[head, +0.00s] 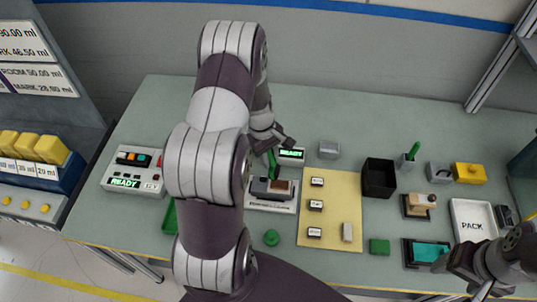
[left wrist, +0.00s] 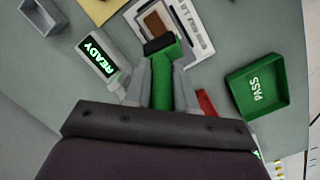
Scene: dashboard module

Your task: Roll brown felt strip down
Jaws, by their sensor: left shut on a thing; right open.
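The brown felt strip (head: 281,187) lies on the small dashboard module, whose pale base plate (head: 271,207) rests on the bench. The strip also shows in the left wrist view (left wrist: 156,24). My left gripper (head: 275,140) is shut on a green-handled roller (head: 272,163). In the left wrist view the green handle (left wrist: 164,82) is between the fingers, and its black head (left wrist: 160,44) is at the near end of the strip. I cannot tell whether the head touches the felt. My right gripper (head: 482,290) is open at the lower right, away from the module.
A READY box (head: 291,154) stands just behind the module. A yellow mat (head: 330,185) with small blocks lies to its right, and a black bin (head: 379,178) beyond.

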